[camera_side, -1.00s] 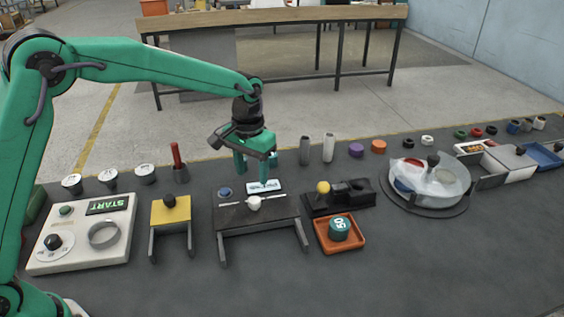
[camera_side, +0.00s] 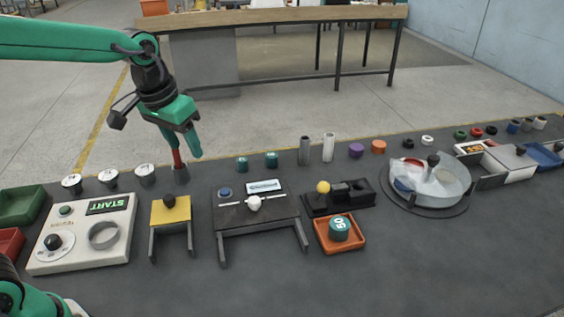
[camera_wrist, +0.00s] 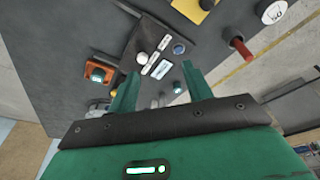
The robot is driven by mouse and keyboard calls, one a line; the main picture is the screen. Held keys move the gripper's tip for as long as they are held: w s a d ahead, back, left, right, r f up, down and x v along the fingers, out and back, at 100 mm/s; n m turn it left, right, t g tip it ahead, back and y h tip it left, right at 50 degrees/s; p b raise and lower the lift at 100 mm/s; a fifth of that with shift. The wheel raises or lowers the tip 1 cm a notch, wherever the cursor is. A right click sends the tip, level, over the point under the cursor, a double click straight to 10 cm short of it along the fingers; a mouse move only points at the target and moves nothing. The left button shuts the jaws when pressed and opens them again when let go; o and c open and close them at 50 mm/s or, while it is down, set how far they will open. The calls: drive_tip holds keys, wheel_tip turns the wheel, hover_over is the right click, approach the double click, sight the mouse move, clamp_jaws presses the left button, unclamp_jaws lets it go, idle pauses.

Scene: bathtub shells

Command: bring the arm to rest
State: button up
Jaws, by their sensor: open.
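My gripper (camera_side: 185,147) is green with a dark wrist and hangs in the air at the left, near the red-handled tool (camera_side: 178,160) in its dark holder. I cannot tell from the side view how far in front of or behind that tool it is. In the wrist view my gripper (camera_wrist: 158,88) has its two green fingers spread apart with nothing between them. The table (camera_side: 400,270) lies below it.
A white START panel (camera_side: 85,250), a yellow-topped stand (camera_side: 170,212) and a black stand with a white knob (camera_side: 275,218) line the front. Two teal cylinders (camera_side: 256,162) stand behind. An orange tray (camera_side: 318,238) and a clear-covered round bowl (camera_side: 455,190) are further right. Green and red bins (camera_side: 22,205) sit left.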

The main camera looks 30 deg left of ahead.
drive_tip(key=s+a+t, duration=0.1)
drive_tip(key=s+a, duration=0.1)
drive_tip(key=s, duration=0.6)
drive_tip(key=s+a+t, duration=0.2)
drive_tip(key=s+a, duration=0.1)
drive_tip(key=s, duration=0.4)
drive_tip(key=shift+s, duration=0.4)
drive_tip(key=shift+r, duration=0.1)
